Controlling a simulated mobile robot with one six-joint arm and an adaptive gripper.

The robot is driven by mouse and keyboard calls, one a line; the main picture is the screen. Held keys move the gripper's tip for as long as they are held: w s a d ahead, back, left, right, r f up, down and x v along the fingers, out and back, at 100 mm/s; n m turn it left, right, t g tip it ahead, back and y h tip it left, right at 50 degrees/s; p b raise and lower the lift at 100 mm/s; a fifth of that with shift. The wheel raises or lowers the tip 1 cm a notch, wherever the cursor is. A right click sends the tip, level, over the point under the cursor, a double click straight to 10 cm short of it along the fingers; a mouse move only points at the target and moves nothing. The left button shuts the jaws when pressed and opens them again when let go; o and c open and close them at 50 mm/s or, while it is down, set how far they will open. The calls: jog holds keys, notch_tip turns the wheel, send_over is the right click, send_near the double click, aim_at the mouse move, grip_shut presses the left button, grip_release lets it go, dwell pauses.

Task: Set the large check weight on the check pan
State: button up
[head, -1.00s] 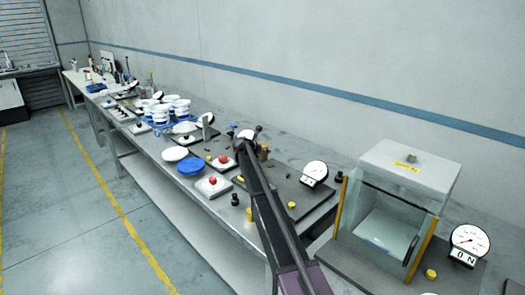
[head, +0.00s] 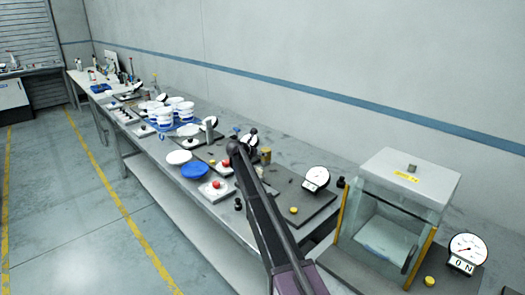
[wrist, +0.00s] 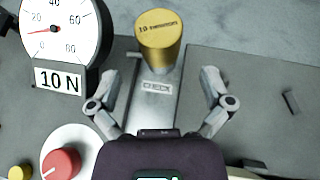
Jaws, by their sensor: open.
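A large brass cylinder weight (wrist: 158,40) stands upright in the wrist view, at the far end of a pale metal plate (wrist: 150,112) that bears a small label, partly unreadable. The weight also shows in the head view (head: 265,155), just beyond my gripper. I cannot tell for certain whether this plate is the check pan. My gripper (wrist: 160,82) is open and empty, with one finger on each side of the plate. The weight is ahead of the fingertips, roughly centred between them and apart from them. My arm hides part of the bench in the head view.
A dial marked 10 N (wrist: 62,35) stands close on the left, with a red knob on a white disc (wrist: 62,163) nearer. Another dial (head: 316,178) and a glass cabinet (head: 395,205) stand to the right. Blue and white dishes (head: 195,170) lie left of my arm.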

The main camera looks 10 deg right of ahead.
jog(key=shift+p+v, duration=0.9)
jog(key=shift+v, duration=1.65)
